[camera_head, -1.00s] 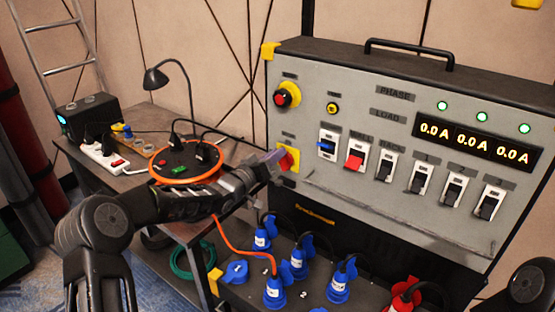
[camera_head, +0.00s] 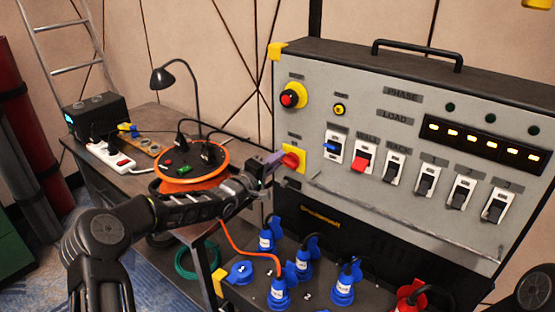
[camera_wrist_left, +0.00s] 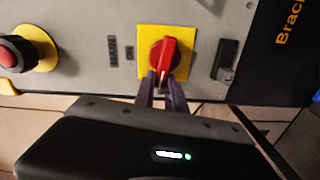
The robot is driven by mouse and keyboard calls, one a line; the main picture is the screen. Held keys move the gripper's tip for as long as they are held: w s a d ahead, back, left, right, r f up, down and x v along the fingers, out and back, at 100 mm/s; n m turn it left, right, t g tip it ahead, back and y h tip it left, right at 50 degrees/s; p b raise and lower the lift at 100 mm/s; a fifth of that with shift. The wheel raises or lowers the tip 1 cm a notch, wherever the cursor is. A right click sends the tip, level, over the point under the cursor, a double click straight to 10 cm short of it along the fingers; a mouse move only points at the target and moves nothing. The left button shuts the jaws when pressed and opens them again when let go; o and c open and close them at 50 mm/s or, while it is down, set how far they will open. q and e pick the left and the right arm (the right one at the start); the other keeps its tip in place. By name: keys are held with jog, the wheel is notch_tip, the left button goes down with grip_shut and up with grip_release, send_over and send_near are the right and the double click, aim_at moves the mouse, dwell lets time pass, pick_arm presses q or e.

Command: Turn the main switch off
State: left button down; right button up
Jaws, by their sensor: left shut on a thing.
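The main switch is a red rotary knob (camera_head: 291,160) on a yellow plate (camera_head: 295,170) at the left side of the grey power panel (camera_head: 400,216). My left gripper (camera_head: 277,165) reaches it from the left and is shut on the red knob. In the left wrist view the knob (camera_wrist_left: 164,58) sits on its yellow plate (camera_wrist_left: 185,40), with the fingers (camera_wrist_left: 162,92) on either side of its handle end. The phase lights (camera_head: 491,118) are dark and the displays (camera_head: 483,144) show only dashes. Only a dark part of my right arm shows, at the lower right edge.
A red emergency button (camera_head: 290,98) on a yellow base sits above the switch. Several breakers (camera_head: 425,181) line the panel to the right. Blue plugs (camera_head: 304,264) stand below. A cable reel (camera_head: 190,165) and desk lamp (camera_head: 163,78) are on the table behind my left arm.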

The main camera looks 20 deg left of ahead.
pick_arm(q)
jog(key=shift+f+n, duration=0.4)
jog(key=shift+n, duration=0.6)
jog(key=c, duration=1.4)
grip_release()
jog(key=shift+r, duration=0.1)
jog(key=shift+s, duration=0.1)
jog(key=b+v, duration=0.1)
jog(key=v, duration=0.6)
jog(key=shift+s, duration=0.35)
jog(key=shift+a, duration=0.1)
